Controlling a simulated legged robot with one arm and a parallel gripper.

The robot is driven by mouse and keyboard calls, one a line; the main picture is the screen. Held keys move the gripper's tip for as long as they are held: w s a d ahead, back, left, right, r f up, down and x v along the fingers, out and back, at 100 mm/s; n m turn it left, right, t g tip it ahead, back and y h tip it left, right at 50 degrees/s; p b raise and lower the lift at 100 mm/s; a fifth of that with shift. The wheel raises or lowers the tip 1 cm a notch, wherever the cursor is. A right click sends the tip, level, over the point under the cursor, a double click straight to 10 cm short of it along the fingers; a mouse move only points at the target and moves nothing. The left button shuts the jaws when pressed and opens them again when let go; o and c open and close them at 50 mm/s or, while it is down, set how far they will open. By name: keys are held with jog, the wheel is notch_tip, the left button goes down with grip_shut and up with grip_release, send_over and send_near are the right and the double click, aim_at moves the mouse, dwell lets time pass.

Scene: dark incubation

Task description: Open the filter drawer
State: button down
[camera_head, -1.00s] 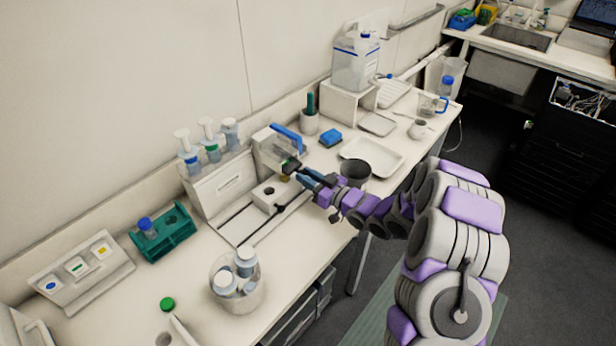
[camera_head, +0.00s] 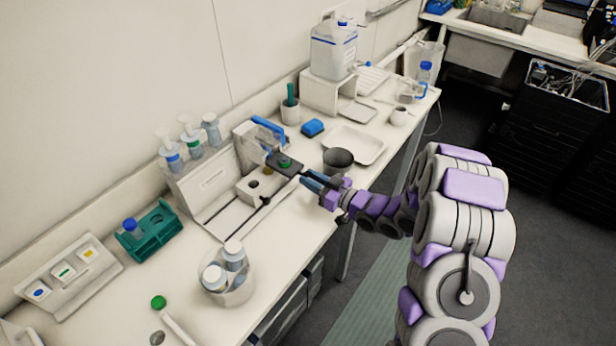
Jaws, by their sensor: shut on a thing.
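The filter drawer (camera_head: 291,169) is a flat dark slide sticking out of the right side of a white device (camera_head: 247,142) with a blue upright part (camera_head: 270,130). A small green round piece (camera_head: 284,162) shows on the drawer. My gripper (camera_head: 310,181) is at the drawer's outer end and shut on it, with its blue fingers pointing left towards the device. The exact contact between fingers and drawer is too small to see clearly.
A dark round bowl (camera_head: 338,160) stands just behind my gripper, before a white tray (camera_head: 355,144). A white block with a hole (camera_head: 260,187) sits in front of the device. A tub of bottles (camera_head: 228,275) stands nearer. The bench's front edge is below my arm.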

jog(key=shift+r, duration=0.1)
jog(key=c, duration=0.9)
grip_release()
jog(key=shift+c, duration=0.2)
jog(key=p+v, duration=0.2)
jog(key=v, duration=1.5)
jog(key=shift+d, duration=0.25)
